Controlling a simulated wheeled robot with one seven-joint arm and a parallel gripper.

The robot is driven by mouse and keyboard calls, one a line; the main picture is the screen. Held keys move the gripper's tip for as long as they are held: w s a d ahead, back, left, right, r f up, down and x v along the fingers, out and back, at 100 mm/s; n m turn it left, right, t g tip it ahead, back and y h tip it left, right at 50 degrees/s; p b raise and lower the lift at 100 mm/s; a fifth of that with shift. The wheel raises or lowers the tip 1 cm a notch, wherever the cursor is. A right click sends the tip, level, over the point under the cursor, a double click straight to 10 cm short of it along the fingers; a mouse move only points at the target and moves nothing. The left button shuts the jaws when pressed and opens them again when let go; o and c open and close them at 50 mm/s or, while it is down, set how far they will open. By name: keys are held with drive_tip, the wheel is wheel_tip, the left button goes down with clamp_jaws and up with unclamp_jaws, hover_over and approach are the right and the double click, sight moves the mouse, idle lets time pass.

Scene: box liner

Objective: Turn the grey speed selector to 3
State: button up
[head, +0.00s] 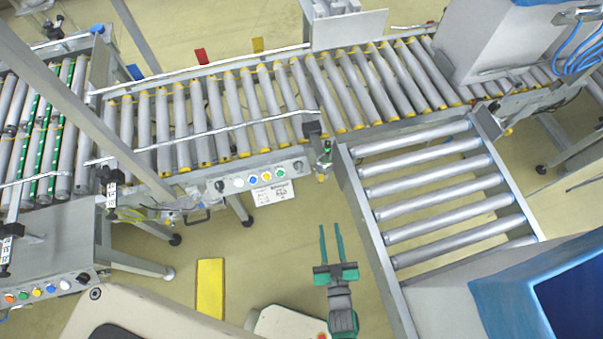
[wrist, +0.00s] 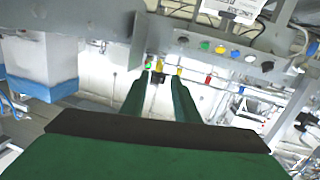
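The control panel (head: 245,182) on the front of the roller conveyor holds a row of small round controls. A dark knob sits at its left end (head: 219,186) and another at its right end (head: 298,166). I cannot tell which is the grey speed selector, and no scale or number is readable. The panel also shows in the wrist view (wrist: 228,50), with a dark knob at each end (wrist: 183,40) (wrist: 267,66). My gripper (head: 331,226) is green, with two long fingers apart and nothing between them. It is below and right of the panel in the head view, touching nothing visible.
A wide roller section (head: 440,190) stands close right of my gripper. White, blue, yellow and green buttons (head: 266,176) lie between the panel's dark knobs. Another button panel (head: 45,290) is at lower left. Open floor (head: 260,240) lies before the conveyor, with a yellow strip (head: 210,287).

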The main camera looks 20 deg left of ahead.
drive_tip(key=w+a+f+y, duration=0.2)
drive_tip(key=w+a+f, duration=0.15)
drive_tip(key=w, duration=0.25)
drive_tip(key=n+y, duration=0.1)
approach(301, 168)
drive_tip(key=shift+g, duration=0.3)
drive_tip(key=x, duration=0.7)
drive_tip(key=shift+w+a+r, duration=0.2)
drive_tip(key=shift+w, duration=0.15)
clamp_jaws()
